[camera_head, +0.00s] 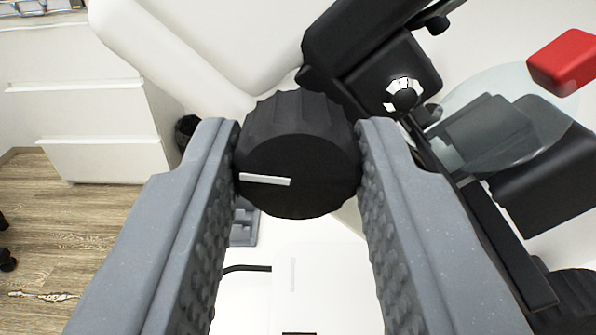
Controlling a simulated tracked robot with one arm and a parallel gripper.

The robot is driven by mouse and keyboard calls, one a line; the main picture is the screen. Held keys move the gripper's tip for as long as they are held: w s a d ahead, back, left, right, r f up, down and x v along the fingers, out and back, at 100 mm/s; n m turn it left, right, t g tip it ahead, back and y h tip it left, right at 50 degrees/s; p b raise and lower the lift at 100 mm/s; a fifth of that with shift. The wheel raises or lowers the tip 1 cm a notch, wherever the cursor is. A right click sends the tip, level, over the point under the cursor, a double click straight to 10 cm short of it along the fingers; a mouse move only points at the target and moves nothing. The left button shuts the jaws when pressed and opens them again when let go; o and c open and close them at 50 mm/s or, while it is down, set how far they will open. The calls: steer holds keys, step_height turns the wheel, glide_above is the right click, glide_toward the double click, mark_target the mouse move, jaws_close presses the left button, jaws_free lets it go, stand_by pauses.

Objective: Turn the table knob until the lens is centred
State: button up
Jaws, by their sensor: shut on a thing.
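A black ribbed knob (305,160) with a white pointer line sits in the upper middle of the head camera view. The pointer line runs nearly level towards the left of the knob's face. My gripper (300,165) is shut on the knob, one grey padded finger against each side. To the right is a black instrument (365,45) with a small shiny round part (403,93). A clear, pale disc-like part (490,110) shows beside it, partly over dark blocks. I cannot tell whether this is the lens or whether it is centred.
A red block (565,62) is at the upper right. A white drawer cabinet (90,110) stands on a wood floor (65,225) at the left. A white surface with a black cable (246,268) lies below the knob, between my fingers.

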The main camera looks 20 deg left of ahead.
stand_by(0.3)
steer(key=o, duration=1)
steer(key=shift+c, duration=0.2)
steer(key=p+v, duration=0.2)
steer(key=v, duration=1.1)
steer(key=shift+s+d, duration=0.15)
steer(key=shift+s, duration=0.2)
